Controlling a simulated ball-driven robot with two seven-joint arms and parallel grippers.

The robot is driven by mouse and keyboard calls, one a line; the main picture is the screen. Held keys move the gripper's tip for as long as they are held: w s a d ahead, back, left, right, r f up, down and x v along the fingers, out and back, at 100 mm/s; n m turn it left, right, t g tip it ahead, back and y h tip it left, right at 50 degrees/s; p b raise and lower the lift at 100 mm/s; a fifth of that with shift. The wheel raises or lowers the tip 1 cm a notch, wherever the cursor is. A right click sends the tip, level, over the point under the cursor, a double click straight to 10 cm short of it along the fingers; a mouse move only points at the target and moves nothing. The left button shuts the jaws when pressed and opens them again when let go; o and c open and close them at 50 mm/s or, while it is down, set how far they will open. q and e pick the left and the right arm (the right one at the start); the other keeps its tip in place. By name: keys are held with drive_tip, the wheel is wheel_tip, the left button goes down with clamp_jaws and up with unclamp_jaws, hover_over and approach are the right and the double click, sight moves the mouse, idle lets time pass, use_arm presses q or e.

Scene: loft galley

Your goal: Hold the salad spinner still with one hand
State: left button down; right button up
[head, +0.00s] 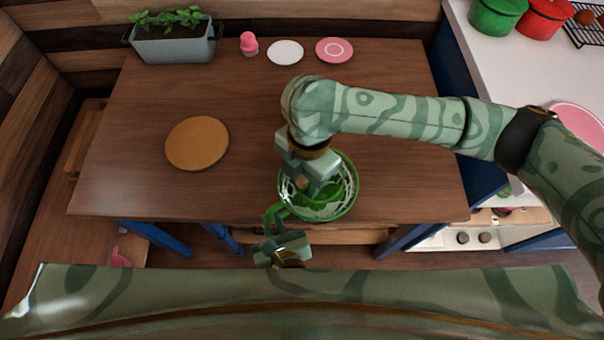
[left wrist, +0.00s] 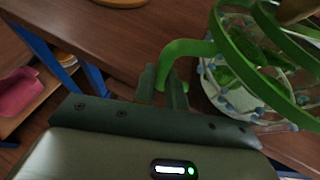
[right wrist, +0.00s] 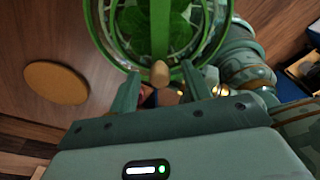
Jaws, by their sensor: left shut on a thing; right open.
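The salad spinner (head: 350,205), a clear bowl with green rim and green leaves inside, stands at the front edge of the wooden table. Its green side handle (left wrist: 190,47) points toward my left gripper (head: 272,222), which is shut on the handle's end. My left fingers (left wrist: 165,86) also show on it in the left wrist view. My right gripper (right wrist: 146,76) is open above the spinner's lid. The tan crank knob (right wrist: 160,72) lies between its spread fingers in that view; I cannot tell whether they touch it. My right arm hides part of the lid in the head view.
A round wooden board (head: 197,143) lies on the table's left. At the back are a planter (head: 172,44), a pink cupcake-like item (head: 249,43), a white plate (head: 285,52) and a pink plate (head: 334,50). The middle of the table (head: 250,100) is clear.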

drive_tip(key=shift+f, duration=0.35)
drive_tip(key=c, duration=1)
drive_tip(key=shift+w+a, duration=0.15)
drive_tip(key=shift+w, duration=0.4)
drive_tip(key=shift+w+a, duration=0.15)
drive_tip(key=shift+w, duration=0.35)
drive_tip(key=shift+w+d, duration=0.1)
drive_tip(key=shift+w, duration=0.45)
drive_tip(key=shift+w+d, duration=0.2)
drive_tip(key=shift+w, duration=0.2)
drive_tip(key=shift+d, duration=0.1)
